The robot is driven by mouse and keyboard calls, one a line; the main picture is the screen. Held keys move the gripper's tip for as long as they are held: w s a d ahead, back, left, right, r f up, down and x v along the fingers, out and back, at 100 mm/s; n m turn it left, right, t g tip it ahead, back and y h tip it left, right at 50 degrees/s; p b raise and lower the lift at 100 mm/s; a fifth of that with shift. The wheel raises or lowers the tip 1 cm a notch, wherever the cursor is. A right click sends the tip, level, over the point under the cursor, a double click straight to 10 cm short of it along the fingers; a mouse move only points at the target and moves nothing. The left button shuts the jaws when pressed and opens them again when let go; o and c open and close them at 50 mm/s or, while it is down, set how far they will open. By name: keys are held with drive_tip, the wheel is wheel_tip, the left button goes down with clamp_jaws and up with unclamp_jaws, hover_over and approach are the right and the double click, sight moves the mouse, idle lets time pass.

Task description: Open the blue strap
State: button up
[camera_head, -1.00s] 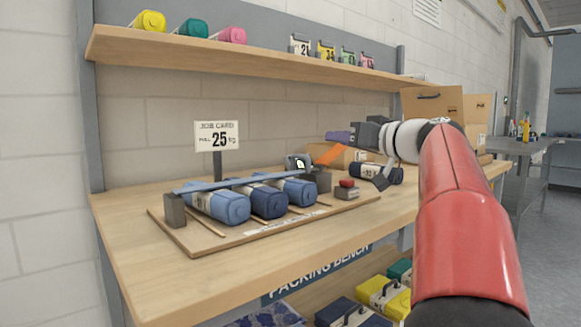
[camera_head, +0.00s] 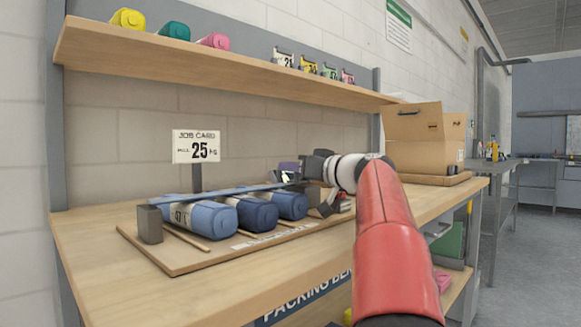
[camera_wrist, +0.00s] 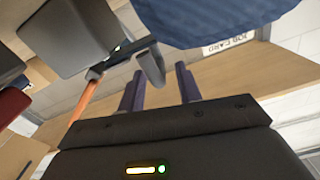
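The blue strap (camera_head: 228,189) runs across several blue rolls (camera_head: 208,217) on a wooden board, from a dark post (camera_head: 149,224) on the left towards my gripper. My gripper (camera_head: 289,171) is at the strap's right end, over the right roll. In the wrist view its two purple fingers (camera_wrist: 158,88) are apart with nothing between them. Just beyond them is a grey curved lever or buckle part (camera_wrist: 150,62), beside a grey block (camera_wrist: 72,35). An orange tab (camera_wrist: 88,101) lies left of the fingers. The strap's right end is mostly hidden behind my gripper in the head view.
A job card sign (camera_head: 196,147) reading 25 stands behind the rolls. A shelf (camera_head: 200,63) with coloured rolls and number tags hangs above. A cardboard box (camera_head: 425,140) is on the right. The bench front left (camera_head: 85,245) is clear.

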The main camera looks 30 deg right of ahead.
drive_tip(key=shift+w+a, duration=0.25)
drive_tip(key=shift+w, duration=0.45)
clamp_jaws()
